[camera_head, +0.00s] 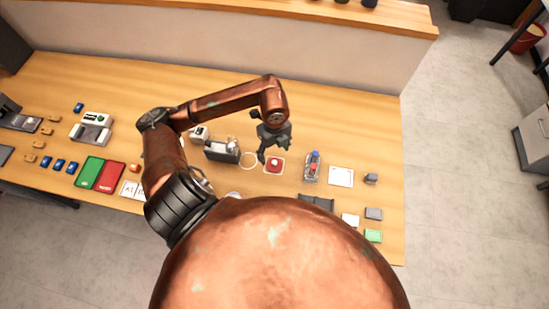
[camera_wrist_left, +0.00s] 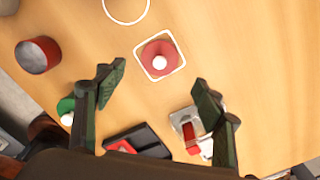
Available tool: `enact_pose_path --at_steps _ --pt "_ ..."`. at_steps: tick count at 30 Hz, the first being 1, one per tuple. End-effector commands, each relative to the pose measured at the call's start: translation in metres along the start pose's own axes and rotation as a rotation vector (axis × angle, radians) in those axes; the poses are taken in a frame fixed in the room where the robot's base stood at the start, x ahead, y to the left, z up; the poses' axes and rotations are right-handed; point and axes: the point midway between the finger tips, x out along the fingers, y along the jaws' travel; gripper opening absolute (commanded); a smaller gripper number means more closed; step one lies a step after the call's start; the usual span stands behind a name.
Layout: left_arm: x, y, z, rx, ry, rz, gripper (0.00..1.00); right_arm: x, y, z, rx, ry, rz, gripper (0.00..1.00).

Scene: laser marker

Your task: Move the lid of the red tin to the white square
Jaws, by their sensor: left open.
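The red lid (camera_wrist_left: 152,51) with a white knob lies flat inside the white square (camera_wrist_left: 139,66), an outline on the table. In the head view the red lid (camera_head: 274,166) and the white square (camera_head: 283,172) show just below my left gripper (camera_head: 272,152). In the left wrist view my left gripper (camera_wrist_left: 160,76) is open, with nothing between its fingers; the lid is ahead of the fingertips and apart from them. A round red tin (camera_wrist_left: 38,56) with a grey inside stands at the left of the wrist view. My right gripper is not in view.
A white circle outline (camera_head: 249,160) is left of the square. A green lid (camera_wrist_left: 66,108) and a black tray (camera_wrist_left: 138,141) lie near my fingers.

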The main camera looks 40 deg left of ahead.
Motion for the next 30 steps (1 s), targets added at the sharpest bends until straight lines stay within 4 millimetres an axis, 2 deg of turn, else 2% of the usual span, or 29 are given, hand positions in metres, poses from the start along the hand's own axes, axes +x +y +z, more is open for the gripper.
enact_pose_path --at_steps 3,9,30 --pt "-0.022 -0.001 0.000 0.001 -0.002 -0.002 0.63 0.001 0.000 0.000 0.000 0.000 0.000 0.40" --pt "-0.042 -0.001 0.000 -0.001 -0.001 -0.001 0.63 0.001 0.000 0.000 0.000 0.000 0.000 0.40" --pt "-0.044 -0.003 -0.002 -0.015 0.031 -0.002 0.63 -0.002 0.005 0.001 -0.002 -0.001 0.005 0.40"
